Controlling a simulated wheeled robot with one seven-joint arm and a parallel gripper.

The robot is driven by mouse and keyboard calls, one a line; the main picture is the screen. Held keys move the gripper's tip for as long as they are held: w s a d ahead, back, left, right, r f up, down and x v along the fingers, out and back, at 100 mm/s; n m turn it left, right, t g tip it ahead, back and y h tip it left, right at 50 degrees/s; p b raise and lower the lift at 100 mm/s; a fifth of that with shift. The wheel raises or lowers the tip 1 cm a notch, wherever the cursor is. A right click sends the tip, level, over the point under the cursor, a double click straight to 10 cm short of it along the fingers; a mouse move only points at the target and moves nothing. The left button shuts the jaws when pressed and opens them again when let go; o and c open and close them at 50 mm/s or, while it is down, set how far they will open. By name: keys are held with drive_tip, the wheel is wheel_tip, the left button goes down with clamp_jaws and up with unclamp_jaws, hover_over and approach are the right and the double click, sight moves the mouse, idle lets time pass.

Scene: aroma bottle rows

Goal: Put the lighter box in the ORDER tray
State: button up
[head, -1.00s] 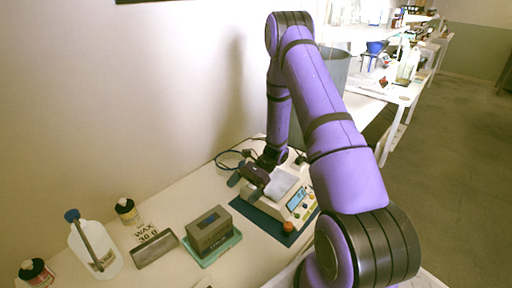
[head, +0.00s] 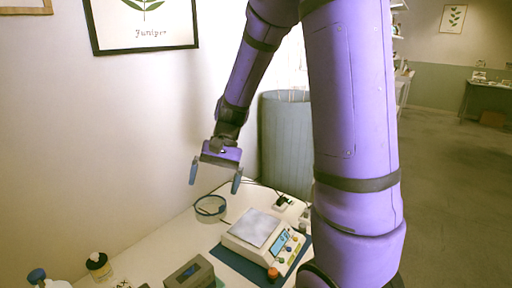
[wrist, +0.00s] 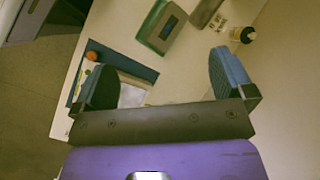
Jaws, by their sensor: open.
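A grey-brown box (head: 190,273) with a dark blue label stands at the bottom edge of the head view. In the wrist view the box (wrist: 164,27) rests on a teal-green base. My gripper (head: 215,179) is open and empty, raised above the table behind the scale. Its blue fingers also show spread in the wrist view (wrist: 165,78).
A scale (head: 259,235) with a bare pan and lit display, reading unclear, stands on a blue mat. A dark-capped bottle (head: 99,266) and a blue-capped bottle (head: 38,277) stand at left. A grey bin (head: 285,140) stands behind the table.

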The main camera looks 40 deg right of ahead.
drive_tip(key=s+a+r+n+t+h, duration=0.1)
drive_tip(key=s+r+n+t+h, duration=0.4)
drive_tip(key=s+r, duration=1)
drive_tip(key=shift+s+n+t+h, duration=0.4)
drive_tip(key=shift+s+n+t, duration=0.35)
drive_tip(key=shift+n+t, duration=0.35)
drive_tip(key=shift+a, duration=0.1)
